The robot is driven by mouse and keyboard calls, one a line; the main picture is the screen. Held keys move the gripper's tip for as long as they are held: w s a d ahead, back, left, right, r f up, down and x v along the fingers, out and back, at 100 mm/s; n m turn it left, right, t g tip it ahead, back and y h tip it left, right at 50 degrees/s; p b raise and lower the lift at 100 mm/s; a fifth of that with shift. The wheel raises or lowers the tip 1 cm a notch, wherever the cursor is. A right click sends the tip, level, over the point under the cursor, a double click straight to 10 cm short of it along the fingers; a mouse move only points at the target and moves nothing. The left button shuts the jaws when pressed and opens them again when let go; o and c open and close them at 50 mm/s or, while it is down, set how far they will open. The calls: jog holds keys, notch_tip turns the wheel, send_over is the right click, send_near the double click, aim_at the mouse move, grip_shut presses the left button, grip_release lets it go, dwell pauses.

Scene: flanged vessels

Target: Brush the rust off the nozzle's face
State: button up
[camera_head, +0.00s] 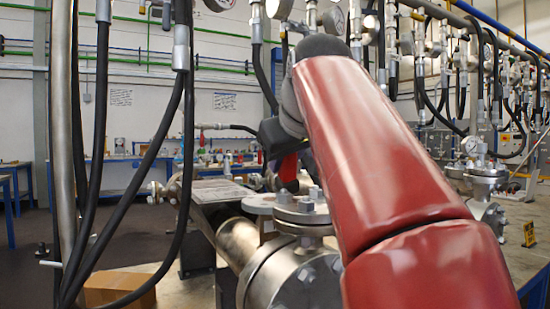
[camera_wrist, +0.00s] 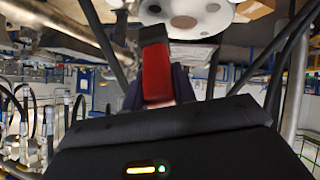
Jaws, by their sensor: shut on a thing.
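My gripper (camera_wrist: 158,88) is shut on a brush with a red body (camera_wrist: 158,74) and a dark end (camera_wrist: 153,36). In the head view the red brush (camera_head: 288,168) hangs below the black gripper body, its dark end low over the nozzle. In the head view the nozzle flange (camera_head: 259,204) is partly hidden behind a bolted flange. The brush end overlaps the face in the wrist view; I cannot tell whether they touch.
A bolted flange (camera_head: 304,213) stands close in front of the nozzle, on a steel vessel (camera_head: 292,278). Black hoses (camera_head: 95,165) hang at the left. Gauges and hoses line the upper right. A cardboard box (camera_head: 120,290) sits low at the left.

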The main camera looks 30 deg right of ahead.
jog(key=shift+s, duration=0.65)
jog(key=shift+a, duration=3.85)
jog(key=shift+d, duration=3.85)
jog(key=shift+r, duration=0.1)
jog(key=shift+w+r, duration=0.1)
jog(key=shift+r, duration=2.85)
